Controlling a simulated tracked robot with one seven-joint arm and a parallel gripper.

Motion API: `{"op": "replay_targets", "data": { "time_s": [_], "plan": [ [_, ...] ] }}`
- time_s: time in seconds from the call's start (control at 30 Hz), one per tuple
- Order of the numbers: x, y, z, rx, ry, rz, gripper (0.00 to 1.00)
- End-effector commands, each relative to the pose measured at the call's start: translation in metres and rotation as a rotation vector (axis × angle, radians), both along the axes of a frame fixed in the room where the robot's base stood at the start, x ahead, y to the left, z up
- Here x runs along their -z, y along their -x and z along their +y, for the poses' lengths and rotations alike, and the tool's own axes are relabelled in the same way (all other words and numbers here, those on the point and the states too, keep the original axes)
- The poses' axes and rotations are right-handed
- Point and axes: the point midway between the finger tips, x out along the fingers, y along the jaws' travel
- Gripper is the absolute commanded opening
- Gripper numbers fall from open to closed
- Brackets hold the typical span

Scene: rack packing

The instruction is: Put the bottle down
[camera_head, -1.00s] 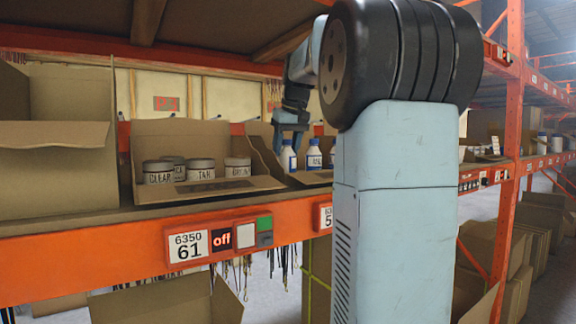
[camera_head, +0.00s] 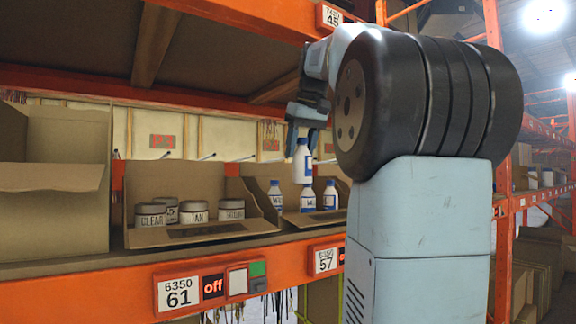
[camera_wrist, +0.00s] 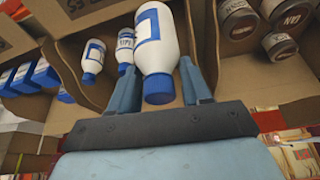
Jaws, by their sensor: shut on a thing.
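A white bottle with a blue cap and blue-edged label (camera_head: 303,163) hangs upright from my gripper (camera_head: 303,128). My gripper is shut on its cap end and holds it above an open cardboard box (camera_head: 262,202) on the orange shelf. Several similar bottles (camera_head: 308,197) stand in that box, below the held one. In the wrist view the held bottle (camera_wrist: 157,45) lies between my fingers (camera_wrist: 160,88), its blue cap toward me. Other bottles (camera_wrist: 94,58) show to its left, in the box.
A cardboard box with several labelled tins (camera_head: 195,212) stands left of the bottle box. A larger carton (camera_head: 54,190) stands further left. An orange shelf beam (camera_head: 130,293) runs along the front, and the upper shelf (camera_head: 95,35) hangs overhead.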

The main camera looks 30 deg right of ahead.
Motion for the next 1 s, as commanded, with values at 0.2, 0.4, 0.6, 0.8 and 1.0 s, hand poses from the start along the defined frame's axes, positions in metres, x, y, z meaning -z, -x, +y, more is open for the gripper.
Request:
{"op": "replay_targets", "data": {
  "time_s": [0.2, 0.4, 0.6, 0.8, 1.0],
  "plan": [
    [-0.015, 0.034, -0.003, 0.002, -0.001, 0.0, 0.15],
    [-0.02, 0.047, -0.003, 0.018, -0.001, 0.001, 0.15],
    [-0.018, 0.049, 0.003, 0.159, 0.0, 0.002, 0.15],
    [-0.016, 0.048, 0.011, 0.405, 0.0, 0.002, 0.15],
    [-0.015, 0.048, 0.019, 0.66, 0.0, 0.002, 0.15]
  ]
}}
